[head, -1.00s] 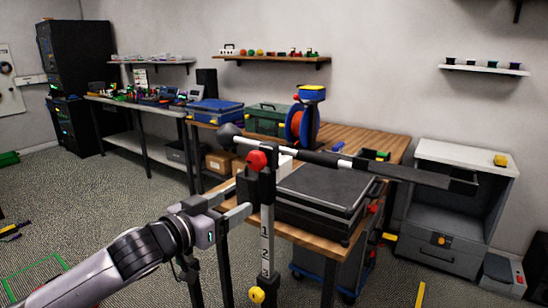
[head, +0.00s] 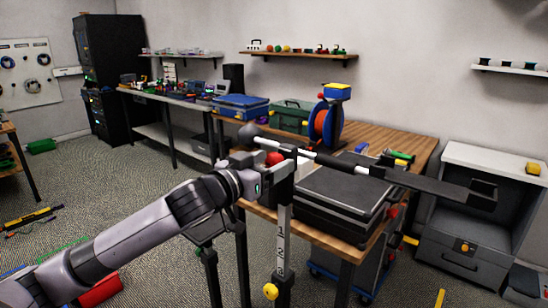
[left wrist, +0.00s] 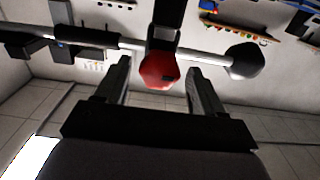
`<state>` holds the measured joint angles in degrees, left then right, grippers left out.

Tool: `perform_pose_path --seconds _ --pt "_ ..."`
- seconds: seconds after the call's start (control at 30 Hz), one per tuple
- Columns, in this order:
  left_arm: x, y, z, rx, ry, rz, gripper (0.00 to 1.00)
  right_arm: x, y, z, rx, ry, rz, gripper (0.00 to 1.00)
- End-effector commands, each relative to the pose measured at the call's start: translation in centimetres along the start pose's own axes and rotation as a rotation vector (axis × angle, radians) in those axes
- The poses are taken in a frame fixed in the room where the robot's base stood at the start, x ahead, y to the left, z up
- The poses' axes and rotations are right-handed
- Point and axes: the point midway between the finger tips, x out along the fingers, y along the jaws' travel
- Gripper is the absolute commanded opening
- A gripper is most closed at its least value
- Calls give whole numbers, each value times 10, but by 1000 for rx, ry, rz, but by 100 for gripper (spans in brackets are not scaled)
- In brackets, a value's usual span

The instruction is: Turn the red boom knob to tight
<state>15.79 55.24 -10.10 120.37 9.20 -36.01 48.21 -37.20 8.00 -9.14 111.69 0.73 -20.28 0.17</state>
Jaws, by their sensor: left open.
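The red boom knob (head: 273,158) sits at the top of the stand's upright post, at the boom clamp. In the left wrist view the red knob (left wrist: 159,71) shows ahead of my left gripper (left wrist: 160,75), between and just beyond its two spread fingertips. My left gripper (head: 264,165) is open and partly hides the knob in the head view. The boom (head: 330,162) is a long pole with a dark round end (head: 249,133) on the left and a dark tray-like end (head: 470,190) on the right. My right gripper is not in view.
A wooden workbench (head: 385,140) stands behind the post, with a black case (head: 335,192), a blue and red cable reel (head: 322,124) and a green box (head: 292,115) on it. A yellow knob (head: 270,291) sits low on the post. A grey cabinet (head: 470,240) stands at the right.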

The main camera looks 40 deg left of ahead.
Motion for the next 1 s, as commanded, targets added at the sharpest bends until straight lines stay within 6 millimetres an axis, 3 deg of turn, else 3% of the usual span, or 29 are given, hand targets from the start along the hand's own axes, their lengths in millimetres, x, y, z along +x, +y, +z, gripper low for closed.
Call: perform_pose_path --seconds 0.2,0.53,0.7,1.0 --pt "13 0 -1 -1 1 1 68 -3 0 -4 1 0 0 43" --pt "15 1 0 0 0 2 68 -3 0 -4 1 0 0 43" --pt "14 1 0 0 0 2 15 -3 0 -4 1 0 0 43" --pt "14 1 0 25 0 2 15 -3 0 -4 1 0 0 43"
